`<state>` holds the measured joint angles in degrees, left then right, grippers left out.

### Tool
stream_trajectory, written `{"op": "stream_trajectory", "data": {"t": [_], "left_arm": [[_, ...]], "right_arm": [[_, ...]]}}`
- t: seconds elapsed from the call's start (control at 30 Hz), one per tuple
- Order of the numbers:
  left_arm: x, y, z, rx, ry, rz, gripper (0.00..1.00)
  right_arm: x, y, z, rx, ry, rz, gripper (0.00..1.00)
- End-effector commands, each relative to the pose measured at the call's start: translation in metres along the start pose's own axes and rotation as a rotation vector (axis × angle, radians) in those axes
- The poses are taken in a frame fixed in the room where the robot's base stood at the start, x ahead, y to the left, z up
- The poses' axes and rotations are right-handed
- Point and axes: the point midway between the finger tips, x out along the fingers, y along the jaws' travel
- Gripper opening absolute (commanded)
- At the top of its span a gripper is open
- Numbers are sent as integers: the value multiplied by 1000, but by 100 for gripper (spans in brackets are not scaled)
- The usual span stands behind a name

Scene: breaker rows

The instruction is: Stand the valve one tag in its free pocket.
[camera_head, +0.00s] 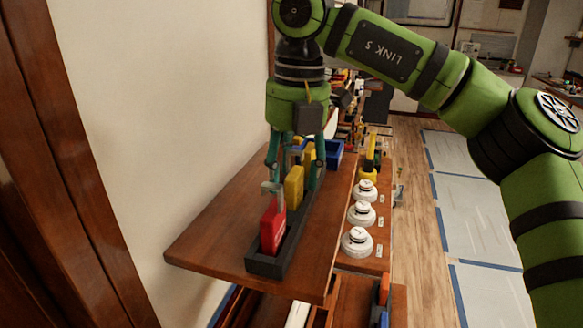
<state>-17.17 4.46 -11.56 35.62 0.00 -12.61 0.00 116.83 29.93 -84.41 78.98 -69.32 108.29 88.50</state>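A dark grey pocketed rack (266,264) runs along the wooden shelf, away from me. A red tag (272,230) stands upright in its near end. A yellow tag (294,188) stands farther along, and another yellow tag (309,156) shows behind it. I cannot read which one is valve one; any free pocket is hard to make out. My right gripper (294,184) points down over the rack with its fingers spread apart. The nearer yellow tag shows between the fingers, with visible gaps on both sides. My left gripper is not in view.
A blue bin (335,152) stands behind the rack. White round detectors (357,242) line a lower wooden surface to the right, with a yellow and black tool (370,158) beyond. The wall is close on the left. The shelf's near left part (215,245) is clear.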

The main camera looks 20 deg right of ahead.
Motion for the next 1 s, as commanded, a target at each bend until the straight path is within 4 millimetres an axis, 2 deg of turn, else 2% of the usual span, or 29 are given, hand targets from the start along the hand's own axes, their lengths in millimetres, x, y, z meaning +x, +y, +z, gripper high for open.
{"op": "stream_trajectory", "data": {"t": [0.17, 0.27, 0.33, 0.47, 0.6, 0.7, 0.83, 1.0], "left_arm": [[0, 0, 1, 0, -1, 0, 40], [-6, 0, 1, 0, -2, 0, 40], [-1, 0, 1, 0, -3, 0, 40], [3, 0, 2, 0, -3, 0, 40], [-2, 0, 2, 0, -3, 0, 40], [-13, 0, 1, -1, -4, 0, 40], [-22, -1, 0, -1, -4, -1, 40], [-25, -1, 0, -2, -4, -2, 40]], "right_arm": [[-1, 0, 0, 0, 0, 0, 52], [-6, 0, 0, 0, -1, 1, 52], [-12, 1, 0, 1, -2, 3, 52], [-36, 1, -1, 1, -2, 4, 52], [-70, 1, 0, 2, -3, 4, 52], [-94, 1, 0, 3, -4, 0, 52], [-114, 1, 0, 0, -2, -1, 52], [-124, 1, 0, -1, 0, -1, 52]]}}
